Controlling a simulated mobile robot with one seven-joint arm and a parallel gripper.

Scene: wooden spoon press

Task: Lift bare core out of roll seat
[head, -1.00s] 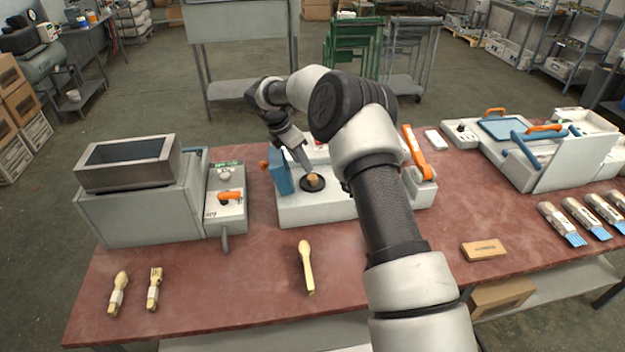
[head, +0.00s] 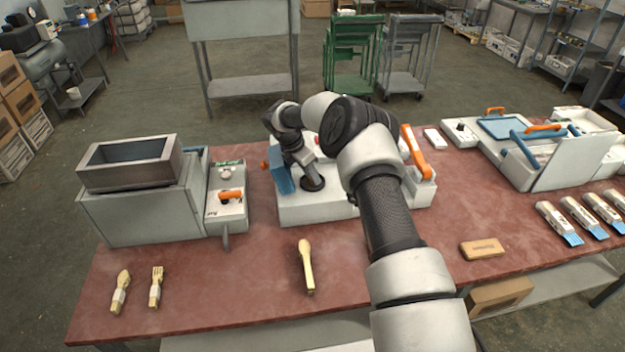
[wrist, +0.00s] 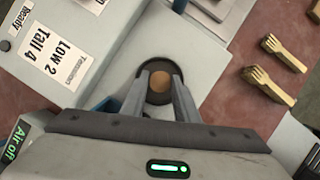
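The bare core is a short brown cylinder (wrist: 159,81), seen end-on in the wrist view. It stands in the round dark roll seat (wrist: 153,67) on the light grey machine top. My gripper (wrist: 161,78) reaches down over the seat with one finger on either side of the core. The fingers look open, with a small gap beside the core. In the head view my gripper (head: 309,176) is low over the dark seat (head: 313,185), and the core is hidden behind it.
A blue upright plate (head: 281,172) stands close to the left of my gripper. The grey machine (head: 290,210) carries an orange-handled lever (head: 416,150) on its right. A wooden spoon (head: 306,265) lies on the red table in front. A box-topped machine (head: 140,205) stands left.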

